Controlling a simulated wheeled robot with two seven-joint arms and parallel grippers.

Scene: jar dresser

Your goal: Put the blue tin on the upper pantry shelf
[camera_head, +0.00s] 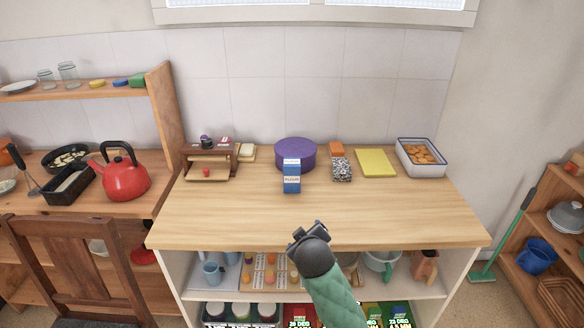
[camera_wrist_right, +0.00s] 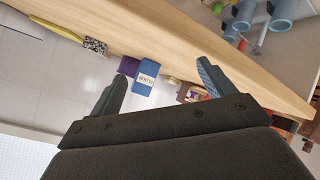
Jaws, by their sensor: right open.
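The blue tin (camera_head: 292,180), box-shaped with a white label, stands upright on the wooden dresser top (camera_head: 330,222), in front of a round purple tin (camera_head: 296,152). In the right wrist view the blue tin (camera_wrist_right: 143,84) appears between the finger ends, beyond them. My right gripper (camera_head: 308,231) is over the dresser's front edge, in front of the tin and apart from it; its jaws (camera_wrist_right: 161,72) are open and empty. Under the top is an open upper shelf (camera_head: 232,289) with mugs and small jars. Which shelf is the pantry shelf is not marked. My left gripper is out of view.
Left of the tin is a small wooden stand (camera_head: 208,176); right are a patterned box (camera_head: 341,170), a yellow board (camera_head: 375,162) and a white tray (camera_head: 422,169). The dresser's front strip is clear. A chair (camera_head: 75,255) stands left, a rack (camera_head: 562,230) right.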

